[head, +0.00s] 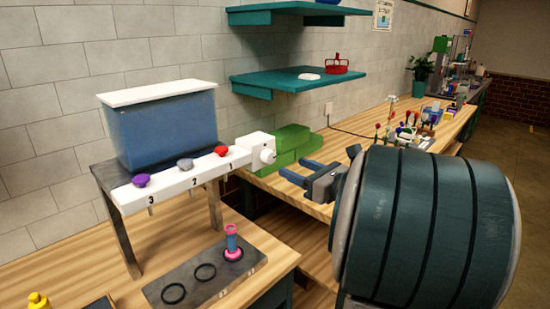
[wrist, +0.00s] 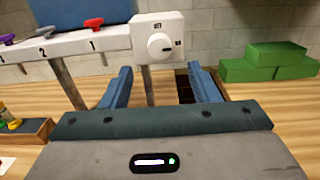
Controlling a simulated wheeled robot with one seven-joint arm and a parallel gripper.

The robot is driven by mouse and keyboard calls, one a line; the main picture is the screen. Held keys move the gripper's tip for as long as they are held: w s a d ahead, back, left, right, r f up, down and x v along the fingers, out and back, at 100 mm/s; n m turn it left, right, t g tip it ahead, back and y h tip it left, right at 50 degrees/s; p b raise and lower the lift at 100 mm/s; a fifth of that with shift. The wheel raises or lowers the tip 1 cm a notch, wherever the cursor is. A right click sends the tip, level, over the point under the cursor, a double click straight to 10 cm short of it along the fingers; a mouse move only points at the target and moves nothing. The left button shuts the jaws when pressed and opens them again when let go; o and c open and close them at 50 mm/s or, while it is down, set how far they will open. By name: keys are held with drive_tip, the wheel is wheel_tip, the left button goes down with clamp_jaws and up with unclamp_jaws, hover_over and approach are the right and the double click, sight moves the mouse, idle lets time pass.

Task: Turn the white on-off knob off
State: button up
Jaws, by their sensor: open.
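The white on-off knob (wrist: 159,46) is a round dial on the front of a white box (wrist: 170,22) with small marks beside it. In the head view the knob (head: 267,155) shows from the side, at the right end of the white bar. My gripper (wrist: 162,80) is open and empty, its two blue fingers pointing toward the box. The fingertips are below the knob in the wrist view, one on each side of it, and appear apart from it. In the head view my gripper (head: 298,174) is to the right of the knob.
A blue tank (head: 162,130) with a white lid stands behind the bar, which carries purple, grey and red valves numbered 3, 2, 1. Green blocks (head: 290,146) lie beside the box. A pink and blue vase (head: 232,243) stands on a dark plate (head: 200,284). Teal shelves (head: 290,79) hang above.

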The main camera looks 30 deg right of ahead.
sight(272, 159)
drive_tip(key=p+x, duration=0.1)
drive_tip(key=x, duration=0.6)
drive_tip(key=shift+w+a, duration=0.1)
drive_tip(key=shift+w, duration=0.1)
drive_tip(key=shift+f, duration=0.1)
drive_tip(key=c, duration=1)
